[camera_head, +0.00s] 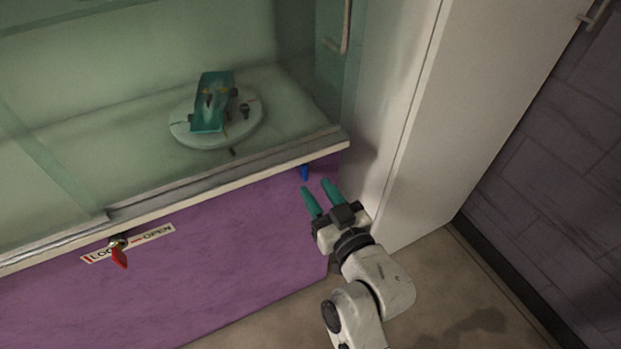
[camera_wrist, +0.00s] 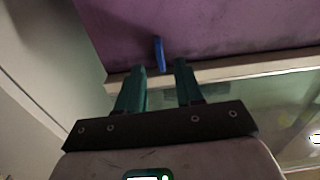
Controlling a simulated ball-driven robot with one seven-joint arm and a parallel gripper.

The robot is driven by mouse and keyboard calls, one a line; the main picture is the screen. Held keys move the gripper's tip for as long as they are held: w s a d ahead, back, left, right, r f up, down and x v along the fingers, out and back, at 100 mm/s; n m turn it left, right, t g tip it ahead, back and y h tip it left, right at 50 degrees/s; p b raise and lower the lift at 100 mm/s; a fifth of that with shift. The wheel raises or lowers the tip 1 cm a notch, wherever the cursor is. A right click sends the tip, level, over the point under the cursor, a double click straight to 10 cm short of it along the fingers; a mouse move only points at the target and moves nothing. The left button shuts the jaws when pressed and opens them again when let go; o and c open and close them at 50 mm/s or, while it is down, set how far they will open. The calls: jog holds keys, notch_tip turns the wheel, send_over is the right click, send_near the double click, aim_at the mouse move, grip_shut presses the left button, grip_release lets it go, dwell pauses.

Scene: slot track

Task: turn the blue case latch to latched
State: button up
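The blue case latch (camera_head: 305,173) is a small blue lever on the purple front panel, just under the case's ledge near its right end. In the wrist view the blue latch (camera_wrist: 159,54) shows against the purple panel, ahead of the gap between the fingertips. My gripper (camera_head: 319,189) has two green fingers, spread apart with nothing between them. It is close below and right of the latch in the head view. In the wrist view my gripper (camera_wrist: 158,72) points at the latch, and I cannot tell whether it touches it.
A red lever (camera_head: 119,256) hangs on the purple panel at the left, by a LOCK–OPEN label (camera_head: 158,234). Behind the glass, a teal object (camera_head: 211,102) stands on a round pale base (camera_head: 183,130). A white cabinet (camera_head: 425,130) stands close on the right.

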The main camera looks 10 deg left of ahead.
jog(key=v, duration=0.5)
jog(key=shift+s+d, duration=0.25)
jog(key=shift+s, duration=0.05)
jog(key=s+d+f+m+g+h, duration=0.1)
jog(key=s+d+f+g+h, duration=0.25)
jog(key=d+f, duration=0.45)
jog(key=s+d+f+m+g+h, duration=0.3)
jog(key=s+d+f+g, duration=0.2)
jog(key=s+d, duration=0.5)
jog(key=s+d+f+m+g+h, duration=0.3)
jog(key=s+d+f+g+h, duration=0.15)
jog(key=s+d, duration=0.55)
notch_tip(320, 180, up, 18)
jog(key=s+g+p, duration=0.1)
jog(key=s+p, duration=0.1)
jog(key=p, duration=1.5)
jog(key=shift+s+a+y, duration=0.35)
jog(key=shift+a+y, duration=0.05)
jog(key=shift+f, duration=0.1)
